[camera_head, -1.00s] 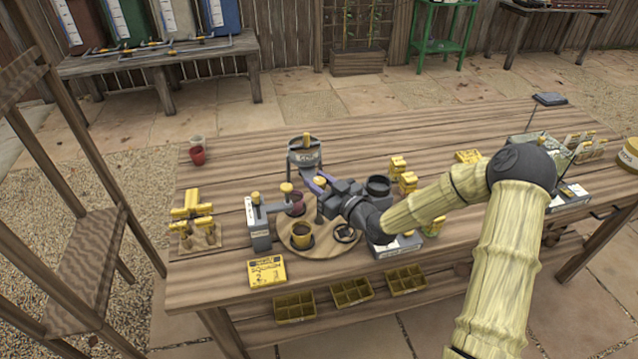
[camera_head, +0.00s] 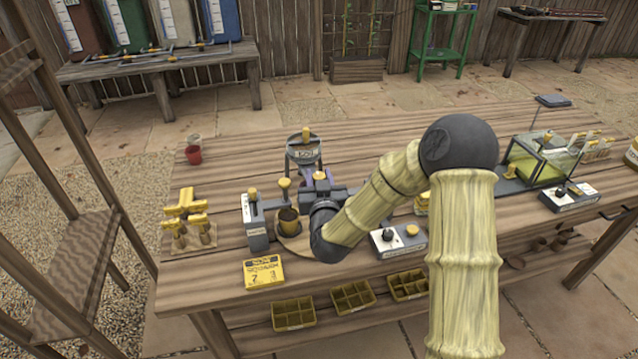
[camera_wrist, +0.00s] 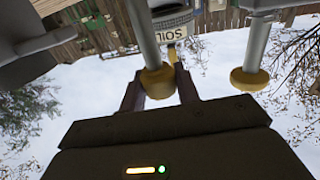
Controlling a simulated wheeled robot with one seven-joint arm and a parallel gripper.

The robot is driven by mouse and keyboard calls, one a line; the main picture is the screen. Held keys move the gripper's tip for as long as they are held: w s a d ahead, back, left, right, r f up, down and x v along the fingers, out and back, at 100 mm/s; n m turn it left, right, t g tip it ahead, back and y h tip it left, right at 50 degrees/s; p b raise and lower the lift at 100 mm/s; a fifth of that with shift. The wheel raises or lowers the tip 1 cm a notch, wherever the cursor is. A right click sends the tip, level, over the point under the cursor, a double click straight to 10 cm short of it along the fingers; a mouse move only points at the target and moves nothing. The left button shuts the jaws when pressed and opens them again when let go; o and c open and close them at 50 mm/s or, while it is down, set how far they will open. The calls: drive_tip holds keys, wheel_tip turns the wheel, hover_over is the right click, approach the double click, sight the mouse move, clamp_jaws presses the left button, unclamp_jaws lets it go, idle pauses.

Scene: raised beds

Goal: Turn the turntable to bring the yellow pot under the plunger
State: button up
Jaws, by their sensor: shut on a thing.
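The yellow pot (camera_head: 288,225), filled dark, stands on the wooden turntable (camera_head: 292,247), below the yellow-knobbed plunger (camera_head: 284,184). The plunger reaches out from a grey post (camera_head: 256,230); I cannot tell whether pot and plunger line up exactly. My gripper (camera_head: 320,182) is at the turntable's back right, shut on a yellow-topped peg (camera_head: 318,175). In the upside-down wrist view, the peg's knob (camera_wrist: 158,82) sits between the fingers, with the plunger knob (camera_wrist: 249,79) to its right. My arm hides much of the turntable's right side and the other pots there.
The grey SOIL hopper (camera_head: 303,153) stands just behind the turntable. A yellow sign (camera_head: 263,272) and a switch box (camera_head: 398,241) flank its front. A glass tank (camera_head: 540,160) is at right.

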drive_tip(key=shift+m+h, duration=0.5)
drive_tip(key=shift+h, duration=0.3)
drive_tip(key=shift+b, duration=0.3)
drive_tip(key=o, duration=1)
drive_tip(key=shift+c, duration=0.2)
